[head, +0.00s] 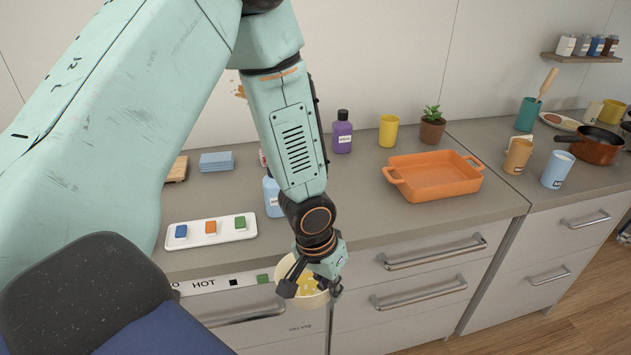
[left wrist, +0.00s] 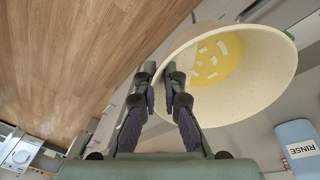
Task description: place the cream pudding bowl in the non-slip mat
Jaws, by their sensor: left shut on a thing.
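The cream pudding bowl (head: 311,300) is in the air in front of the counter's front edge, before the drawers, with yellow contents showing inside. My left gripper (head: 309,286) is shut on it. In the left wrist view, the bowl (left wrist: 262,85) is large and tilted in the picture, and the fingertips (left wrist: 161,72) pinch its rim. Yellow pieces with pale flecks lie at its bottom. I cannot make out a non-slip mat for certain; my left arm hides part of the counter. My right gripper is not in view.
A white tray (head: 185,243) with coloured blocks lies on the counter. A blue bottle (head: 271,196) stands close behind my left forearm. An orange baking dish (head: 434,177) sits to the right. Bare counter (head: 370,222) lies between. Drawer handles (head: 432,252) stick out at the front.

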